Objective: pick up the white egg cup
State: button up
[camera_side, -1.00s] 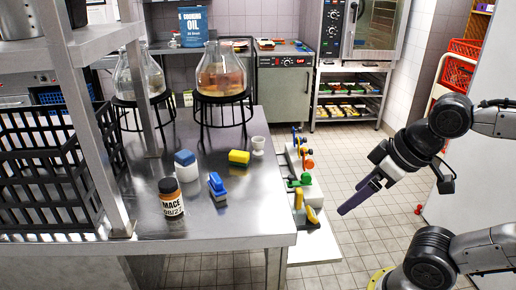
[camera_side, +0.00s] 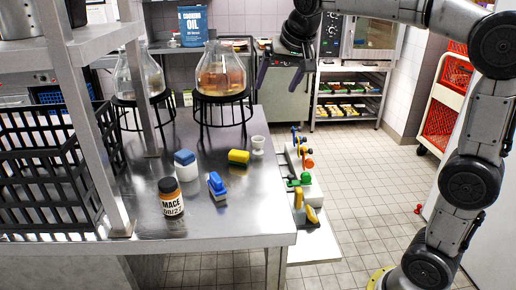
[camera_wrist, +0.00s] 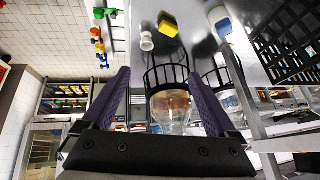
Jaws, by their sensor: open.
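The white egg cup (camera_side: 258,145) stands upright on the steel table (camera_side: 240,215), near its right edge and just right of a yellow sponge (camera_side: 238,157). In the wrist view the egg cup (camera_wrist: 147,41) shows at the upper middle, beside the yellow sponge (camera_wrist: 168,24). My gripper (camera_side: 279,84) is open and empty. It hangs above and beyond the egg cup, right of the flask, well apart from the cup. In the wrist view the two purple fingers (camera_wrist: 163,88) stand wide apart with nothing held between them.
A flask (camera_side: 221,70) on a black wire stand (camera_side: 222,112) rises left of my gripper. A blue brush (camera_side: 217,186), a blue-lidded pot (camera_side: 186,166) and a mace jar (camera_side: 171,198) stand on the table. A rack of coloured taps (camera_side: 306,185) lies beyond the right edge.

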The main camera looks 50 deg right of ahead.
jog(key=w+d+f+m, duration=0.1)
jog(key=w+d+f, duration=0.2)
jog(key=w, duration=0.4)
jog(key=g, duration=0.2)
send_over(258, 143)
jog(key=s+a, duration=0.2)
jog(key=a, duration=0.2)
notch_tip(258, 143, down, 10)
jog(key=shift+m+g+h, duration=0.3)
jog(key=shift+m+g, duration=0.2)
jog(key=shift+g, duration=0.1)
jog(key=x, duration=1.1)
jog(key=shift+s+d+f, duration=0.15)
jog(key=shift+d+f, duration=0.15)
jog(key=shift+x, duration=3.2)
jog(key=shift+s+d, duration=0.1)
jog(key=shift+s, duration=0.05)
jog(key=c, duration=1.4)
jog(key=shift+r, duration=0.1)
jog(key=shift+c, duration=0.2)
